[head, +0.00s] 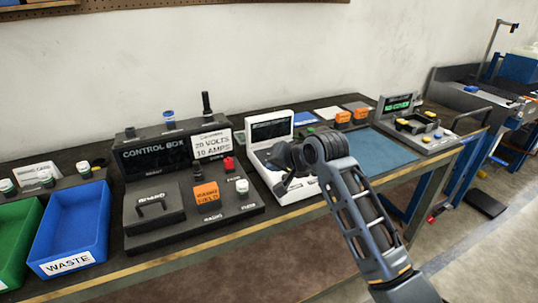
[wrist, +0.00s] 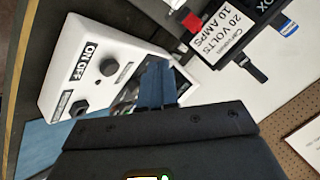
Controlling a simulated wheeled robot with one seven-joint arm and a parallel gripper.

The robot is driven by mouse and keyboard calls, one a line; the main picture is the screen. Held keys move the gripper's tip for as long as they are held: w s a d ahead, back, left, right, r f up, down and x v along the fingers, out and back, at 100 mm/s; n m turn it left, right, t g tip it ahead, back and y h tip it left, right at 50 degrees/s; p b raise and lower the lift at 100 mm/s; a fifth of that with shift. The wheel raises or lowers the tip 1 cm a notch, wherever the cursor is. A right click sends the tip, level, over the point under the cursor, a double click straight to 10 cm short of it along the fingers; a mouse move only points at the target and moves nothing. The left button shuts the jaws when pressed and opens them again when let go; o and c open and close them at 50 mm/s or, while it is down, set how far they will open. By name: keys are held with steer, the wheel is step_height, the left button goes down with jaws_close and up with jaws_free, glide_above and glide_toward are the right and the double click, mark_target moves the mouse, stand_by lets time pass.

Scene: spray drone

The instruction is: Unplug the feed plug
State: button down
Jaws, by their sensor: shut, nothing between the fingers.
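The control box (head: 155,155) stands left of centre in the head view, with a black base panel in front. On that panel are an orange block (head: 206,193), a red part (head: 228,164) and a white-topped knob (head: 242,187). The small labels are too blurred to tell which part is the feed plug. My gripper (head: 282,185) is right of the control box, over a white device (head: 300,194). In the wrist view its fingers (wrist: 155,82) are shut and empty, in front of the white device (wrist: 65,85) marked ON OFF, hiding part of it.
A blue WASTE bin (head: 72,235) and a green bin (head: 15,235) stand at the left. A blue mat (head: 385,145) and a grey device (head: 415,130) with yellow parts lie at the right. Orange blocks (head: 343,118) stand behind my arm. The wall is behind the bench.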

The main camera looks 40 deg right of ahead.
steer(key=s+a+f+n+t, duration=0.1)
steer(key=s+a+f, duration=0.25)
steer(key=a, duration=0.35)
steer(key=s+a+f+t, duration=0.1)
steer(key=s+a+f, duration=0.1)
steer(key=s+a, duration=0.35)
steer(key=s+a+f+n+t, duration=0.1)
steer(key=s+a+f, duration=0.2)
steer(key=s+a, duration=0.6)
steer(key=s+d+r+n, duration=0.1)
steer(key=s+r+n, duration=0.3)
steer(key=s, duration=0.9)
steer(key=s+d+r+n+t, duration=0.1)
steer(key=s+r+n, duration=0.3)
steer(key=s, duration=1)
step_height(320, 180, up, 3)
steer(key=shift+f+n+t+y, duration=0.15)
steer(key=shift+n+t+y, duration=0.15)
steer(key=shift+y, duration=0.1)
steer(key=shift+s, duration=0.1)
